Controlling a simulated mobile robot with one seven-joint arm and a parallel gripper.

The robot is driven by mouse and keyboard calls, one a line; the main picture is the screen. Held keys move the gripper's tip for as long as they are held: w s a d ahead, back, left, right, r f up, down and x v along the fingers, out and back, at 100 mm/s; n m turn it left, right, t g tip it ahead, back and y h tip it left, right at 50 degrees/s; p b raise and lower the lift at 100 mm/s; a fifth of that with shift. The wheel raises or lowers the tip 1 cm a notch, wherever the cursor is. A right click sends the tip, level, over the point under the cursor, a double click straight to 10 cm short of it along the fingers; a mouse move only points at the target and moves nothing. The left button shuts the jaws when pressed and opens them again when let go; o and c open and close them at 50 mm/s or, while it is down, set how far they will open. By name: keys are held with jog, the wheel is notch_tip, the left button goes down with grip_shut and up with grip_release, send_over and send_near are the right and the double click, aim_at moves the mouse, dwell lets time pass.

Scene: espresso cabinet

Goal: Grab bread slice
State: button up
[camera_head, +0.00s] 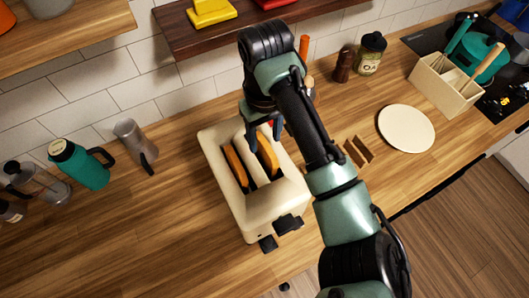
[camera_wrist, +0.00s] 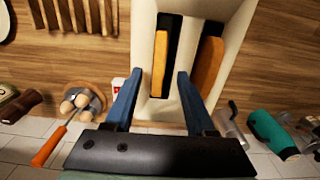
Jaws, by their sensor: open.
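A cream toaster (camera_head: 238,212) stands on the counter with two bread slices in its slots. The left slice (camera_head: 236,166) and the right slice (camera_head: 267,153) both stick up above the slots. In the wrist view the toaster (camera_wrist: 229,12) shows the slice between my fingers' lines (camera_wrist: 160,60), and the other slice (camera_wrist: 207,66) lies right of it. My gripper (camera_head: 264,136) is open and empty over the wall-side end of the right slice. In the wrist view its fingers (camera_wrist: 160,75) lie either side of that slot; I cannot tell their height above the bread.
A round cream plate (camera_head: 406,128) and a utensil box (camera_head: 446,87) are to the right. A wooden shelf (camera_head: 240,20) hangs above the back.

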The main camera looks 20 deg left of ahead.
aim_at(265, 156)
jog(key=shift+w+f, duration=0.15)
jog(key=shift+f, duration=1.2)
grip_shut()
dwell(0.3)
